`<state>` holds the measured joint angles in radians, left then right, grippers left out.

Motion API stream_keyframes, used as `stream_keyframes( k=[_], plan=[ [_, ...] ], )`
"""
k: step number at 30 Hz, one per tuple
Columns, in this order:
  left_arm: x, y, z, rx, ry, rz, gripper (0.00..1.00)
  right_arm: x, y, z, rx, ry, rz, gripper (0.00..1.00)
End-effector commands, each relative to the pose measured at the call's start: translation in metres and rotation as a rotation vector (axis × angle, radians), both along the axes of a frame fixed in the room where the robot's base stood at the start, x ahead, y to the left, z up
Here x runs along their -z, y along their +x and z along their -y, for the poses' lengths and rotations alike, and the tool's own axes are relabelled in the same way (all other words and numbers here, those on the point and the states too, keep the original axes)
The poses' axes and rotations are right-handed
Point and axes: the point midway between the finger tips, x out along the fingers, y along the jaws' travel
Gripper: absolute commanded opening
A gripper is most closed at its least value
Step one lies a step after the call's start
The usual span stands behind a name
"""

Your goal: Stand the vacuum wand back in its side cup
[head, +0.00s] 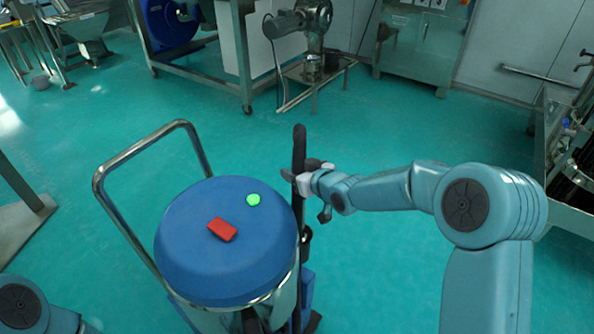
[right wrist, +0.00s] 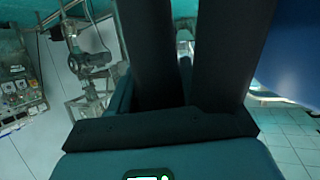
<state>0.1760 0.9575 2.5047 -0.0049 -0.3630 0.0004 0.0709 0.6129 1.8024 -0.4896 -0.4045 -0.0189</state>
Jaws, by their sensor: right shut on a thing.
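The vacuum wand (head: 299,146) is a thin dark stick, close to upright at the right side of the blue-lidded vacuum (head: 185,258). My right gripper (head: 297,183) is shut on its upper part, coming from the right. In the right wrist view the dark fingers (right wrist: 190,60) fill the middle, and the wand cannot be made out. A small dark fitting (head: 307,234) shows beside the drum below my gripper. The wand's lower end and the side cup are not clear, so I cannot tell whether the wand stands in it. My left gripper is out of view.
A red block (head: 222,229) and a green piece (head: 253,200) lie on the lid. The vacuum's metal push handle (head: 140,146) rises at its left. Steel machines stand along the back, and a rack (head: 570,150) at the right. The green floor (head: 390,270) between is clear.

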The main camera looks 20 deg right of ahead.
Motion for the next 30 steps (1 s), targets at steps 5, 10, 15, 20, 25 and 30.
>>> stream_keyframes(
  k=[5, 10, 15, 20, 25, 30],
  plan=[
    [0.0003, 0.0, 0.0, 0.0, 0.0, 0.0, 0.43, -0.0008, 0.0004, 0.0001, 0.001, 0.001, 0.003, 0.17],
    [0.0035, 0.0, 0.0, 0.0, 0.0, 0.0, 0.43, 0.0013, 0.0004, 0.0001, 0.0, 0.0, 0.003, 0.17],
    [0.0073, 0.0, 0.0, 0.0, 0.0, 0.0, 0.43, 0.0035, 0.0004, 0.0, 0.0, 0.0, 0.003, 0.17],
    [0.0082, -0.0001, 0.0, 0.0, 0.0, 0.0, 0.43, 0.0036, 0.0005, 0.0, 0.0, 0.0, 0.003, 0.17],
    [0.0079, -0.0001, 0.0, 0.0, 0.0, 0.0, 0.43, 0.0032, 0.0004, 0.0, 0.0, 0.0, 0.003, 0.17],
    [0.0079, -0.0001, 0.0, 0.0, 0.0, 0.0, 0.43, 0.0033, 0.0004, 0.0, 0.001, 0.001, 0.003, 0.67]
  ],
)
